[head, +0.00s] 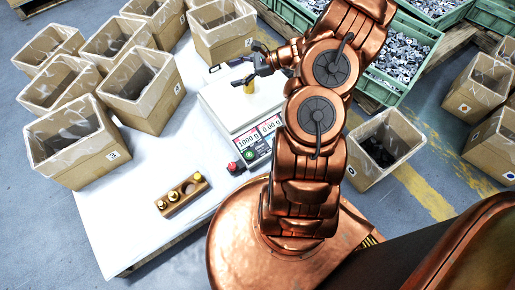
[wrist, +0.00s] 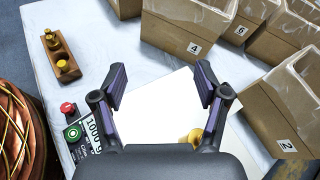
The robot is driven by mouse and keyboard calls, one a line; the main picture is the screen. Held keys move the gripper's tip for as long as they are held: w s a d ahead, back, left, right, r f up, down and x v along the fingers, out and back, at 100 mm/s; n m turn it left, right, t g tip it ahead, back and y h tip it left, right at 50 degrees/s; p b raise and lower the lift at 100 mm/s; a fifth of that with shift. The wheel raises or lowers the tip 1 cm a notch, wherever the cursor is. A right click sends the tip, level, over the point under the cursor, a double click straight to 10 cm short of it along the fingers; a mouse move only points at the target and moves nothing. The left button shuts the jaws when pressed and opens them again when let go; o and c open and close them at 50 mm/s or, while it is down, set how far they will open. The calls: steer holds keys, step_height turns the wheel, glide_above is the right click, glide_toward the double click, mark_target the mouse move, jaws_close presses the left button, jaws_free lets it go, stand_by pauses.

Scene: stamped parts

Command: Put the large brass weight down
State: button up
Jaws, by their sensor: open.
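The large brass weight (head: 249,88) stands on the white pan of the scale (head: 222,104). It also shows in the wrist view (wrist: 194,135), partly hidden by my gripper's body and right finger. My gripper (head: 225,76) is open, with its fingers spread wide, above the pan. In the wrist view nothing is between the fingertips (wrist: 161,78). The scale's displays (head: 257,137) read 1000 g and 0.00 g.
A wooden weight holder (head: 184,194) with smaller brass weights and an empty hole lies on the white table (head: 110,222). Several lined cardboard boxes (head: 142,88) crowd the table's left and back. Green crates of metal parts (head: 405,62) stand at the right.

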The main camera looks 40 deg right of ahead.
steer(key=s+a+r+n+g, duration=0.3)
steer(key=s+a+r+n, duration=0.1)
steer(key=a, duration=0.3)
steer(key=s+a+r+n+g, duration=0.3)
steer(key=s+a+r+n, duration=0.15)
steer(key=a, duration=0.35)
steer(key=s+a+r+n+g, duration=0.4)
steer(key=a+n, duration=0.1)
steer(key=a, duration=0.2)
steer(key=s+d+r+n+g+h, duration=0.1)
steer(key=s+n+h, duration=0.4)
steer(key=s, duration=0.6)
steer(key=s+d+r+n+g+h, duration=0.1)
steer(key=s+n+h, duration=0.4)
steer(key=s, duration=0.6)
step_height(320, 180, up, 2)
steer(key=shift+s+d, duration=0.25)
steer(key=shift+d, duration=0.2)
